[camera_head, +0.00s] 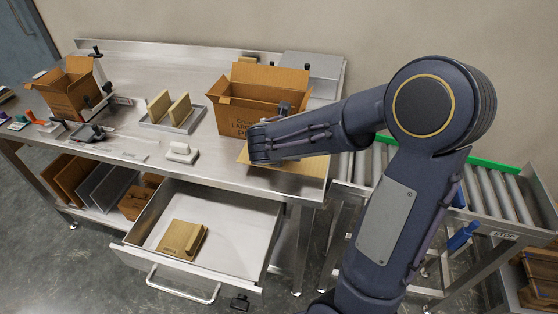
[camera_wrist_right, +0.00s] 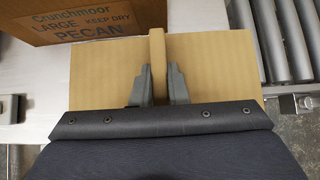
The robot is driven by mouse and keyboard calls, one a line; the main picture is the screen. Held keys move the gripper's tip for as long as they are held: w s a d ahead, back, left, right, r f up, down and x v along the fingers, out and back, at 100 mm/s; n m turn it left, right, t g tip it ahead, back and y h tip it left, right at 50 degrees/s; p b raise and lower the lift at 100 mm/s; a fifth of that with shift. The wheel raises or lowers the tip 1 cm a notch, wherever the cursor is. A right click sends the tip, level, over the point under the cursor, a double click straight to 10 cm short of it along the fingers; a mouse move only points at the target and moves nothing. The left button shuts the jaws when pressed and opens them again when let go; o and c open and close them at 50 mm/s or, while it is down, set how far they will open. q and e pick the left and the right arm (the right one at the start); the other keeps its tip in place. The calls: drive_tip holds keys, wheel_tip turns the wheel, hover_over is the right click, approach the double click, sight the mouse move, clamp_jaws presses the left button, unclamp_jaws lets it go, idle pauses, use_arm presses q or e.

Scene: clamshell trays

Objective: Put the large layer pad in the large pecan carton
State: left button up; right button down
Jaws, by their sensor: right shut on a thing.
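The large pecan carton (camera_head: 240,118) stands open, flaps up, on the steel table in the head view. Its printed face, reading LARGE and PECAN, shows at the top left of the right wrist view (camera_wrist_right: 75,22). My right gripper (camera_wrist_right: 158,82) is shut on the upright tab of a flat tan layer pad (camera_wrist_right: 105,75). In the head view the pad (camera_head: 312,168) is partly hidden behind my right arm, level and in front of the carton. Whether it touches the table I cannot tell. My left gripper is not in view.
An open drawer (camera_head: 238,212) holds another tan pad (camera_head: 178,240) with a tab. A grey tray (camera_head: 160,127) holds upright pads. A smaller carton (camera_head: 68,97) stands at the left. A white handled block (camera_head: 182,153) lies mid-table. A roller conveyor (camera_head: 500,195) is at right.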

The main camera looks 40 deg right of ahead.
drive_tip(key=shift+w+d+f, duration=0.1)
drive_tip(key=shift+w+f, duration=0.8)
drive_tip(key=shift+f, duration=0.2)
drive_tip(key=shift+w+f+b, duration=0.1)
drive_tip(key=shift+f+b, duration=0.25)
drive_tip(key=shift+f, duration=1.25)
drive_tip(key=shift+f, duration=0.1)
drive_tip(key=shift+f, duration=0.15)
drive_tip(key=c, duration=1.4)
unclamp_jaws()
drive_tip(key=shift+c, duration=0.2)
